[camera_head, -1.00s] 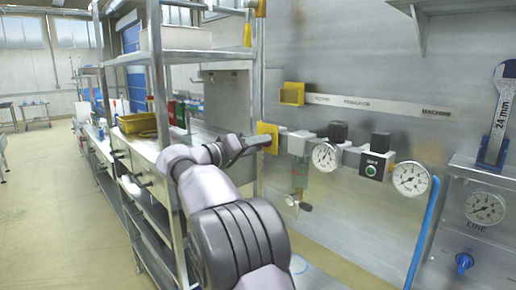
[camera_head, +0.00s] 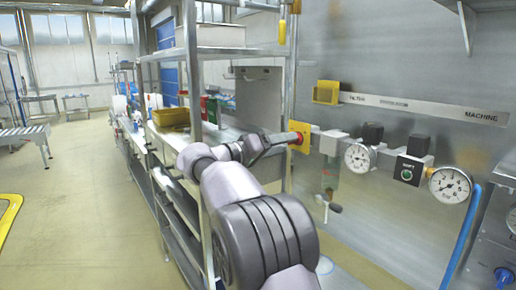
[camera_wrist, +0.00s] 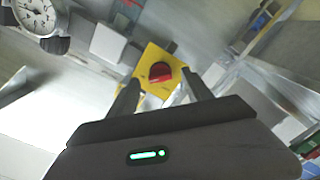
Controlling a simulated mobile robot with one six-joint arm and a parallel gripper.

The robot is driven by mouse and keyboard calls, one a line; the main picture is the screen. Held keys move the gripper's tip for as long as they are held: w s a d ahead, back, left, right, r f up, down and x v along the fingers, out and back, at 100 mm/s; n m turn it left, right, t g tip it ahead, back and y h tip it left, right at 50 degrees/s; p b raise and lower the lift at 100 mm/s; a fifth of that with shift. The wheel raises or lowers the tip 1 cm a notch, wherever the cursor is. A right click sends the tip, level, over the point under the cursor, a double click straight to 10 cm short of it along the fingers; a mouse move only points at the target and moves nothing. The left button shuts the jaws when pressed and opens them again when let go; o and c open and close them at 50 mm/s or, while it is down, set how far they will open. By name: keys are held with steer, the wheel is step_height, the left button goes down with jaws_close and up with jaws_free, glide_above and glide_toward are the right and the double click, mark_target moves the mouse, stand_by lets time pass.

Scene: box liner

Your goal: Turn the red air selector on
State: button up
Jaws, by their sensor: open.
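The red air selector (camera_wrist: 161,72) is a red knob on a yellow plate (camera_wrist: 150,57), near the middle of the wrist view. In the head view the yellow plate (camera_head: 299,142) is fixed at the left end of the air-unit row, and a bit of the red selector (camera_head: 296,138) shows beside my gripper (camera_head: 284,139). My gripper is open. In the wrist view its two fingers (camera_wrist: 160,79) point toward the plate, one on each side of the knob. I cannot tell whether they touch it.
A pressure gauge (camera_head: 358,157), a black-topped block (camera_head: 409,169) and a second gauge (camera_head: 450,185) sit to the right. A valve (camera_head: 330,204) hangs below the row. A steel shelf rack (camera_head: 220,42) stands close on the left. The floor at far left is open.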

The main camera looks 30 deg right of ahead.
steer(key=s+a+p, duration=0.2)
steer(key=a+p, duration=0.1)
steer(key=a, duration=1.1)
steer(key=shift+a, duration=0.15)
steer(key=s+d+f+n+y, duration=0.1)
steer(key=s+f+n+y, duration=0.2)
steer(key=s, duration=0.5)
steer(key=s+d+f+y, duration=0.1)
steer(key=s+f+y, duration=0.35)
steer(key=s, duration=0.35)
steer(key=s+a+f+t+y, duration=0.1)
steer(key=s+a+f+y, duration=0.3)
steer(key=s+a+y, duration=0.2)
steer(key=s+a+f+t+y, duration=0.2)
steer(key=s+a+f+y, duration=0.3)
steer(key=s+a, duration=0.6)
steer(key=shift+a+f+y, duration=0.25)
steer(key=shift+a+y, duration=0.15)
steer(key=shift+y, duration=0.25)
